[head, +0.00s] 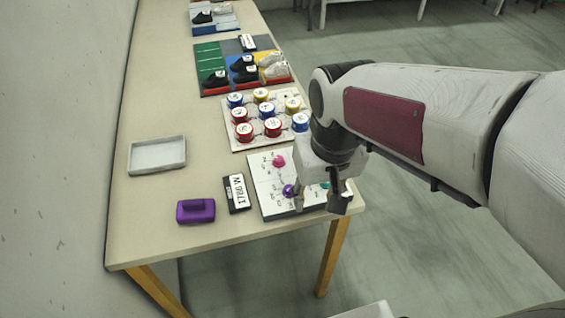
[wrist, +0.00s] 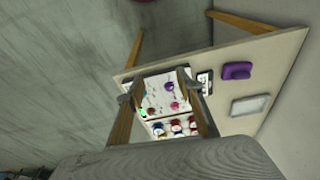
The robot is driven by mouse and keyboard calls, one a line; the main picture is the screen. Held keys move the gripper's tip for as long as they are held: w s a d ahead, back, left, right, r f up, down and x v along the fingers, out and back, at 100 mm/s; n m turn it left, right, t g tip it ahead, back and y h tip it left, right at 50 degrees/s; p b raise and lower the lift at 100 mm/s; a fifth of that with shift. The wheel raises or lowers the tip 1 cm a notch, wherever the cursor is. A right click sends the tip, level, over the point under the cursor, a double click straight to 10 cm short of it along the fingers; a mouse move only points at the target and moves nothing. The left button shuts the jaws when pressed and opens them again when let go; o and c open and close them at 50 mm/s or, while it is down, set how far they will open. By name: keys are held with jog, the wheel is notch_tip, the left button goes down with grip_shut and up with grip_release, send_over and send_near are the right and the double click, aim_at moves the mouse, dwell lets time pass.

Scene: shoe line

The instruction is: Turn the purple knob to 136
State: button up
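The purple knob (head: 288,190) sits on a white panel (head: 266,201) near the table's front edge. A pink knob (head: 279,161) and a partly covered green knob (head: 325,185) share the panel. The panel's dial numbers are too small to read. My gripper (head: 318,203) is over the panel's right part, to the right of the purple knob, with its fingers apart and nothing between them. In the wrist view, the purple knob (wrist: 170,87) shows between the open fingers of my gripper (wrist: 157,90), closer to the right finger. I see no contact with it.
A black labelled box (head: 237,194), a purple object (head: 196,211) and a grey tray (head: 157,168) lie left of the panel. Behind it stands a board (head: 256,138) with several red, blue and yellow round pieces. Shoes on coloured mats are farther back.

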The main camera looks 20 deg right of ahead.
aim_at(290, 188)
jog(key=w+f+m, duration=0.2)
jog(key=w+f, duration=0.1)
jog(key=w, duration=0.2)
jog(key=w+f+m+g, duration=0.1)
jog(key=w+f+m, duration=0.1)
jog(key=w, duration=0.3)
jog(key=w+f+m, duration=0.2)
jog(key=w+f, duration=0.2)
jog(key=w, duration=0.2)
jog(key=shift+g, duration=0.4)
jog(key=shift+w+r+m, duration=0.15)
jog(key=shift+w+m, duration=0.05)
jog(key=shift+m, duration=0.5)
jog(key=shift+f, duration=3.9)
grip_shut()
